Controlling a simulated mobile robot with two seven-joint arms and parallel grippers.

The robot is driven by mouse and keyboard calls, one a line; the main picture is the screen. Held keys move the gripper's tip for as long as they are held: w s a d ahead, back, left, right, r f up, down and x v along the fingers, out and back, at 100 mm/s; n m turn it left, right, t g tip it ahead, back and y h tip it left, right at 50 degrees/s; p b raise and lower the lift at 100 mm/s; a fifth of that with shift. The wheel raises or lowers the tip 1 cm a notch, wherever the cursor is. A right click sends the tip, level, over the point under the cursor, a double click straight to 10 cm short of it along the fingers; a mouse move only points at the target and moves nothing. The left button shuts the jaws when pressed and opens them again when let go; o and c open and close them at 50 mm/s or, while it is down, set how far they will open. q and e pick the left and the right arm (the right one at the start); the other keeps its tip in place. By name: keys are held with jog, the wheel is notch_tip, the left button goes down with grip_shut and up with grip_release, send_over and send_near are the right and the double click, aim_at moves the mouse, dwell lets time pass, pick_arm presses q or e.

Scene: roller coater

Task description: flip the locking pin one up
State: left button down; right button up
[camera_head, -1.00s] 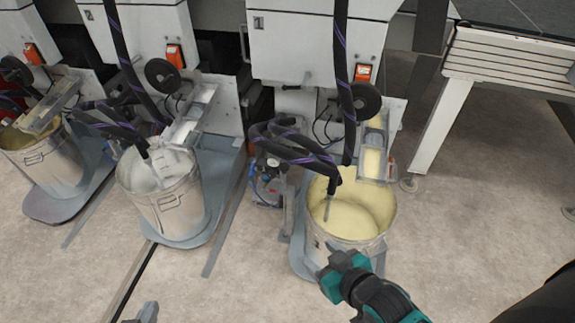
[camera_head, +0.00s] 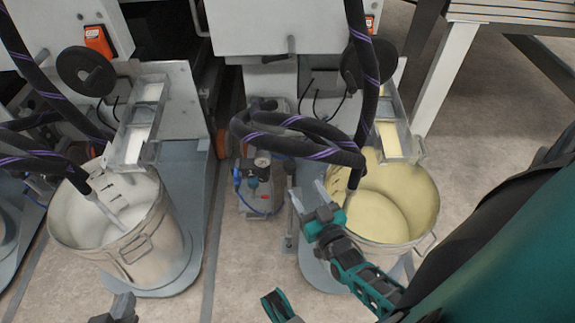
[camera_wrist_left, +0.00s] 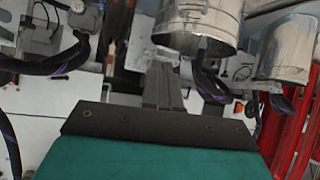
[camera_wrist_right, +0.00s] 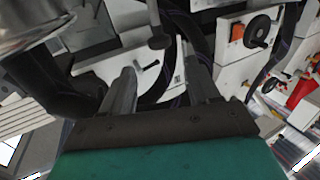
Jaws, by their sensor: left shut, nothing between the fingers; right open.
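A small dark lever (camera_head: 285,51) sticks out from the front of the white machine cabinet at top centre in the head view; I cannot tell for sure that it is the locking pin. A similar lever (camera_wrist_right: 148,66) shows on a white panel in the right wrist view. My right gripper (camera_head: 309,200) is open and empty, below that lever and beside the left rim of the yellow bucket. Its spread fingers also show in the right wrist view (camera_wrist_right: 160,75). My left gripper (camera_head: 121,307) is low at the bottom edge, apart from everything; its fingers are shut and empty in the left wrist view (camera_wrist_left: 163,78).
A bucket of yellow liquid (camera_head: 430,200) stands right of centre, and one of white liquid (camera_head: 165,240) stands left. Thick dark hoses (camera_head: 290,143) loop in front of the machine near my right gripper. A small pump (camera_head: 260,185) stands between the buckets. Floor is clear in front.

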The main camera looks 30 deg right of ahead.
aim_at(292, 171)
jog(key=w+b, duration=0.1)
jog(key=w, duration=0.2)
jog(key=w+d, duration=0.1)
jog(key=w, duration=0.2)
jog(key=w+b, duration=0.1)
jog(key=w, duration=0.3)
jog(key=shift+w+d+b, duration=0.1)
jog(key=shift+d+b, duration=0.2)
jog(key=shift+d, duration=0.05)
grip_shut()
